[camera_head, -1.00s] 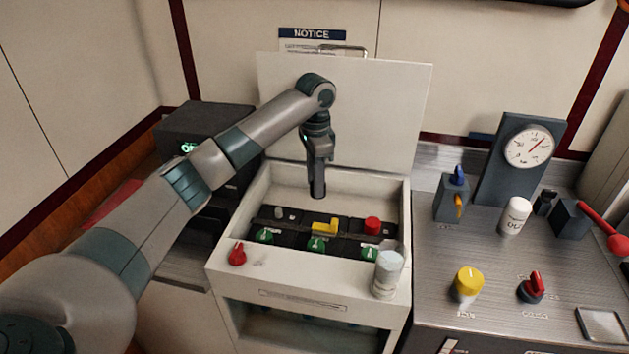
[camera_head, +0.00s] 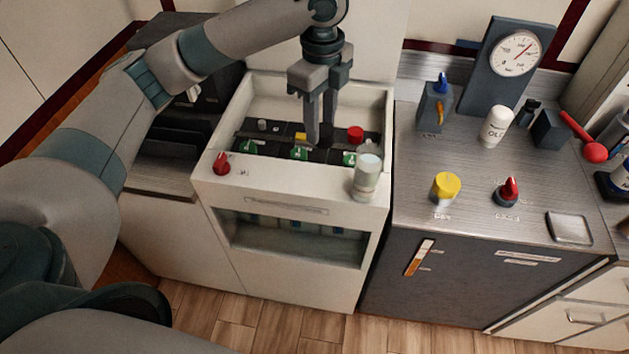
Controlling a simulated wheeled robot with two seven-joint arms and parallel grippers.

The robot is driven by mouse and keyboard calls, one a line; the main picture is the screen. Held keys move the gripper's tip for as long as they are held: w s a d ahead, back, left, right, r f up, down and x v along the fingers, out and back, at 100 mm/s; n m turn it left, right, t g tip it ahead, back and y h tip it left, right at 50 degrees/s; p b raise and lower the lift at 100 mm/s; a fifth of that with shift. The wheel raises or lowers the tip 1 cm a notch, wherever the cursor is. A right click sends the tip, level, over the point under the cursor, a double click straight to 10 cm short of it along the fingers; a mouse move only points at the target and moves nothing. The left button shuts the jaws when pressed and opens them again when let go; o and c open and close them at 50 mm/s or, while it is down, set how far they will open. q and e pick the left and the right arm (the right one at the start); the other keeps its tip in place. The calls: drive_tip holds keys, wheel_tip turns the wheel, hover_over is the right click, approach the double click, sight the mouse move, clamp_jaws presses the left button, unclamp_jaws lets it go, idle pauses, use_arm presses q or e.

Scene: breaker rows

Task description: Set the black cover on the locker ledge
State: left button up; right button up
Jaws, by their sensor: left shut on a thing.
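My left gripper (camera_head: 319,142) points straight down into the open white locker, over the dark breaker row. Its fingers are shut on a dark piece that looks like the black cover (camera_head: 326,134), low in the row between the yellow piece (camera_head: 300,136) and the red cap (camera_head: 355,133). The fingers hide much of it, and I cannot tell whether it is clear of the row. The locker's pale front ledge (camera_head: 285,185) runs in front of the row. My right gripper is not in view.
A red knob (camera_head: 221,163) stands at the ledge's left and a clear, pale-topped jar (camera_head: 366,176) at its right; the ledge between is free. Green knobs (camera_head: 299,152) line the row's front. A metal counter on the right holds a gauge (camera_head: 515,53), a white bottle (camera_head: 495,126) and knobs.

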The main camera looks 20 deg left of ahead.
use_arm(q)
drive_tip(key=s+m, duration=0.1)
drive_tip(key=s, duration=0.1)
drive_tip(key=s+d+m, duration=0.1)
drive_tip(key=s, duration=0.1)
drive_tip(key=shift+s+r, duration=0.15)
drive_tip(key=shift+s, duration=0.2)
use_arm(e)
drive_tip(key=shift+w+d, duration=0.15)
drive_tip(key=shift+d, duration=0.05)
